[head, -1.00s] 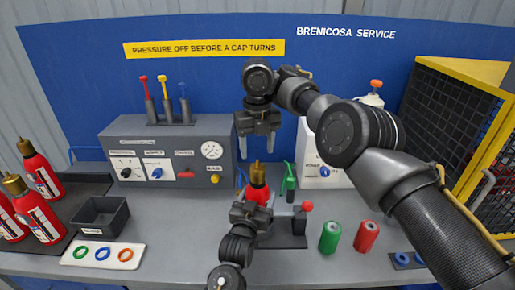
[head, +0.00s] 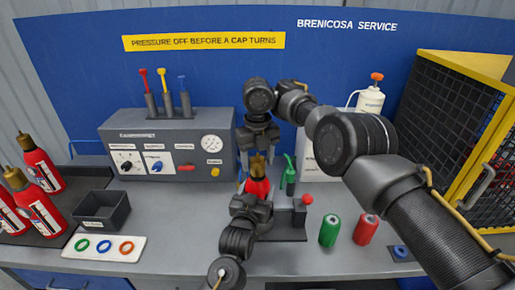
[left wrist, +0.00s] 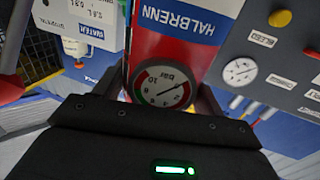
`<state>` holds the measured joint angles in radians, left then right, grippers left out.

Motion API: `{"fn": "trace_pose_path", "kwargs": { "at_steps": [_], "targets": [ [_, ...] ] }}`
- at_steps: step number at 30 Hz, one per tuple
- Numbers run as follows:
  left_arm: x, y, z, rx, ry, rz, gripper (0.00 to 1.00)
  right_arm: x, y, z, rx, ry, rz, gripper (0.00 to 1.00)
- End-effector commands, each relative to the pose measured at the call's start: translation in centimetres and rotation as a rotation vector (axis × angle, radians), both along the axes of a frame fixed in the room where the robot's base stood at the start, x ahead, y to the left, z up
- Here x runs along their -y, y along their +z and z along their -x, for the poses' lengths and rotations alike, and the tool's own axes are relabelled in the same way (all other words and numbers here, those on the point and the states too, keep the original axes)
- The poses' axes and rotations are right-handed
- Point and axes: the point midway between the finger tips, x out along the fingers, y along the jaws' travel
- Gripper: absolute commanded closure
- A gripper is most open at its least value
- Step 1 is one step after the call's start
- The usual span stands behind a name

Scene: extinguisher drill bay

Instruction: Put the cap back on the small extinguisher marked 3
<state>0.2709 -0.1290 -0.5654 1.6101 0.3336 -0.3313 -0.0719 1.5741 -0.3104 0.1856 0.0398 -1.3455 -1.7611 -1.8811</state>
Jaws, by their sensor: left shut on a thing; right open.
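A red extinguisher (head: 257,187) with a brass top (head: 258,166) stands upright at the middle of the bench. My left gripper (head: 252,200) is shut on its body from the front. In the left wrist view its red body with a blue HALBRENN band (left wrist: 182,30) and a round gauge (left wrist: 163,86) fills the space between the fingers. No number 3 is legible. My right gripper (head: 258,157) is open, pointing down, with its fingers on either side of the brass top. Whether they touch it, and whether the top is a separate cap, I cannot tell.
A grey control panel (head: 130,135) with a gauge stands behind left. Red extinguishers (head: 40,172), a black bin (head: 103,222) and a ring tray (head: 72,245) are at left. A green cylinder (head: 329,231), a red cylinder (head: 366,229) and a yellow-framed cage (head: 470,140) are at right.

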Motion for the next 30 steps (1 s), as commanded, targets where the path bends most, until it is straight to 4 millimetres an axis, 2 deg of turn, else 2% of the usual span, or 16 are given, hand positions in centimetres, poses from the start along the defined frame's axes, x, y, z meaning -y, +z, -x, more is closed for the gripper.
{"fn": "trace_pose_path", "kwargs": {
  "at_steps": [6, 16, 26, 30],
  "targets": [
    [0.0, 0.2, 0.0, 0.005, 0.000, 0.002, 0.94, 0.0, -1.7, 0.0, 0.000, 0.000, 0.000, 0.42],
    [0.0, 0.2, 0.0, 0.005, 0.000, 0.002, 0.94, 0.0, -2.0, 0.0, 0.000, 0.000, 0.000, 0.42],
    [0.0, 0.3, 0.0, 0.006, 0.000, 0.003, 0.94, 0.0, -2.0, 0.0, 0.000, 0.000, 0.000, 0.84],
    [0.0, 0.3, 0.0, 0.006, 0.000, 0.003, 0.94, 0.0, -1.9, 0.0, 0.000, -0.035, 0.000, 0.86]
  ]
}}
